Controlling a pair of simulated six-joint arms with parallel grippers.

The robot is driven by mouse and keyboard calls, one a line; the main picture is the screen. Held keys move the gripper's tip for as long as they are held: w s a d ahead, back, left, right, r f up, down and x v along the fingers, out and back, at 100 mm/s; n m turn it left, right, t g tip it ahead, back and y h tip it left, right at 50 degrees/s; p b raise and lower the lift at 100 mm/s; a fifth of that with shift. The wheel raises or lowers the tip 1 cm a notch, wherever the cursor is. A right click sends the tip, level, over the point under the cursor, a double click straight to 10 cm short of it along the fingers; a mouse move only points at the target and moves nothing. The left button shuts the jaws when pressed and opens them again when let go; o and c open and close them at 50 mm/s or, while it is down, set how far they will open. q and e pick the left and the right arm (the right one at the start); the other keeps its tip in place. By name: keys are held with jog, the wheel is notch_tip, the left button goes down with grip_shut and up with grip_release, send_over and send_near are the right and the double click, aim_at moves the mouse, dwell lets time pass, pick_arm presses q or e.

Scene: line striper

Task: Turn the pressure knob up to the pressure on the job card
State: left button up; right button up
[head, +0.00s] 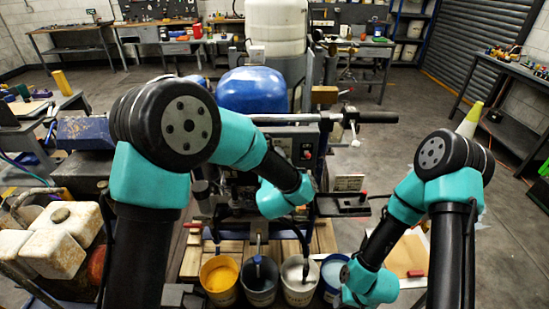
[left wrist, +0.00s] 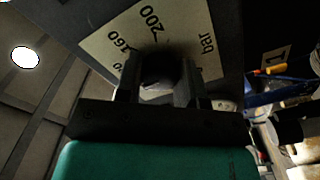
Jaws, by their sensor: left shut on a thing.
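In the left wrist view, a dark round pressure knob (left wrist: 160,66) sits in front of a pale scale plate (left wrist: 112,42) printed with 160, 200 and "bar". My left gripper (left wrist: 160,88) is shut on the knob, one finger on each side. The knob's pointer is in shadow, so its setting cannot be read. In the head view my left wrist reaches the striper machine and hides its own fingers and the knob.
A blue tank (head: 251,90) and handlebar (head: 375,117) rise behind my left arm. White jugs (head: 62,240) crowd the left. Open floor lies right.

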pick_arm(q)
jog(key=shift+m, duration=0.6)
jog(key=o, duration=0.9)
jog(key=s, duration=1.7)
jog(key=shift+s+d, duration=0.15)
jog(key=shift+s, duration=0.1)
jog(key=shift+w, duration=0.1)
